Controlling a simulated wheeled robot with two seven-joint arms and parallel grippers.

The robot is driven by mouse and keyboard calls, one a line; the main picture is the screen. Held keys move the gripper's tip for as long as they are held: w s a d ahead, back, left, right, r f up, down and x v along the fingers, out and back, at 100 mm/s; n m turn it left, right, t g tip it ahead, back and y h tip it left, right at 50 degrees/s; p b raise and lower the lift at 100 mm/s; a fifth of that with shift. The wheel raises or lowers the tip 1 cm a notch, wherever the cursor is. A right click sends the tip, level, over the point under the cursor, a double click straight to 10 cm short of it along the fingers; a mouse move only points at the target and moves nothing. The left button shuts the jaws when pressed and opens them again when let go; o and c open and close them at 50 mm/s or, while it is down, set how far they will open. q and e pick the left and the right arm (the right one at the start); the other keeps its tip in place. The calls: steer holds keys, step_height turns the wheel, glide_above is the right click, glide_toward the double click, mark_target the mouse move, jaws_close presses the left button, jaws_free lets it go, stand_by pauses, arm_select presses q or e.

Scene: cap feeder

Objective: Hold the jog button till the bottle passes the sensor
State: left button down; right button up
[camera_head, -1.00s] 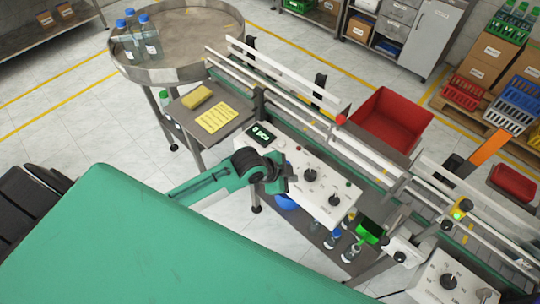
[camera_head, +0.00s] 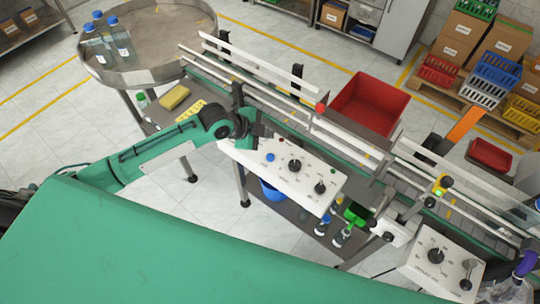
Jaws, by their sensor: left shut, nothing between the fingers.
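The white control panel (camera_head: 300,188) on the conveyor's near side has a blue button (camera_head: 270,157) and black knobs. The panel's lettering is too small to read. My left gripper (camera_head: 252,138) is shut and empty over the panel's left end, hiding the display there. It is up and left of the blue button and appears apart from it. The yellow sensor (camera_head: 440,187) with a green light stands at the conveyor's right part. Clear bottles with blue caps (camera_head: 122,42) stand on the round table at upper left. I see no bottle at the sensor. My right gripper is out of view.
The conveyor (camera_head: 275,105) runs from upper left to lower right between white rails. A red bin (camera_head: 370,103) stands behind it. A second panel (camera_head: 440,258) is at lower right. A yellow sponge (camera_head: 174,97) lies on the side shelf. A green surface fills the lower left.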

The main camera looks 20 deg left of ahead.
arm_select(q)
steer(key=b, duration=0.6)
glide_above(267, 157)
step_height(267, 157, down, 8)
steer(key=shift+f+b, duration=0.4)
steer(key=shift+f, duration=0.05)
steer(key=shift+f, duration=0.15)
stand_by(1.4)
steer(key=shift+f, duration=0.25)
